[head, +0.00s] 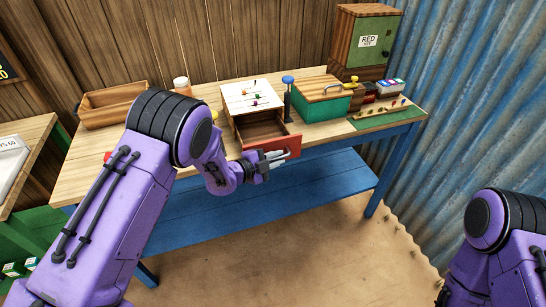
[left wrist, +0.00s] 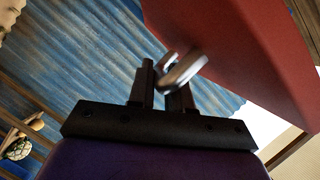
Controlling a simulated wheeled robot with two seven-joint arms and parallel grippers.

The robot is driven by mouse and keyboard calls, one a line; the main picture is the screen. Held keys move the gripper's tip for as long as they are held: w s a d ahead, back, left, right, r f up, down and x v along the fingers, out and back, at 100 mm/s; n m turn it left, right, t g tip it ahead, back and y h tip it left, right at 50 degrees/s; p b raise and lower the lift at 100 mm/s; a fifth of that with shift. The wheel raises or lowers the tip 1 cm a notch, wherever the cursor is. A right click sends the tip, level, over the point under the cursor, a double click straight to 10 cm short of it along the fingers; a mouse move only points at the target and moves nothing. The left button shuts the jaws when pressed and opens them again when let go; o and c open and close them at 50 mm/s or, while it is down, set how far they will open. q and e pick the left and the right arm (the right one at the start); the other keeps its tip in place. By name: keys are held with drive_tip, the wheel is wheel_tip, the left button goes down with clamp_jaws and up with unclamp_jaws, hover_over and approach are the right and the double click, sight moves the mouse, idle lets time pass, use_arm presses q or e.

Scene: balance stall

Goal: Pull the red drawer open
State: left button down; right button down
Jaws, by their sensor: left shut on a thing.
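The red drawer (head: 272,145) sticks out toward me from a small cabinet (head: 252,97) with a white top on the table. Its wooden inside shows and looks empty. My left gripper (head: 276,157) is at the drawer's front, shut on its silver handle. In the left wrist view, the black fingers (left wrist: 166,90) close around the metal handle (left wrist: 184,70), beside the red drawer front (left wrist: 240,50). Of my right arm only purple and black links show at the lower right of the head view; its gripper is out of frame.
A teal box with a wooden lid (head: 321,103) stands right of the cabinet, with a blue-topped post (head: 288,90) between them. An open wooden tray (head: 112,104) is at the left. A green-doored cabinet (head: 372,42) stands at the back right. The space before the drawer is free.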

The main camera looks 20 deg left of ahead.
use_arm(q)
drive_tip(key=c, duration=1.4)
unclamp_jaws()
drive_tip(key=shift+a, duration=0.15)
drive_tip(key=b+v, duration=0.3)
drive_tip(key=v, duration=0.7)
drive_tip(key=shift+s, duration=0.2)
drive_tip(key=shift+r, duration=0.1)
